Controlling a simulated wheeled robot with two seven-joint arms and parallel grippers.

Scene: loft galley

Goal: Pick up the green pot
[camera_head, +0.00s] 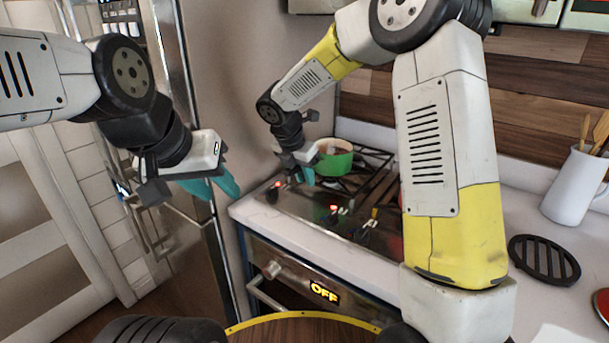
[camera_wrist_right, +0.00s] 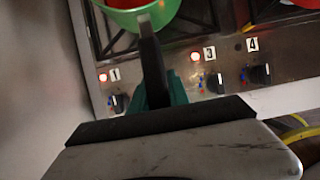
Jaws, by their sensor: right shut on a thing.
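The green pot (camera_head: 336,160) is on the stove's back left part, with something reddish inside. It also shows at the top of the right wrist view (camera_wrist_right: 115,19), partly cut off by the frame. My right gripper (camera_head: 308,174) reaches down at the pot's near left side and is shut on its rim, with a dark finger crossing the rim in the wrist view. The exact grip point is partly hidden by the gripper. My left gripper (camera_head: 213,187) hangs left of the stove, its teal fingers apart and empty.
The stove (camera_head: 290,206) has dark grates, numbered knobs and red lights along its front. A red item (camera_wrist_right: 293,3) sits on another burner. A white jug (camera_head: 574,188) with utensils and a black trivet (camera_head: 543,259) stand on the right counter. A wall adjoins the stove's left side.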

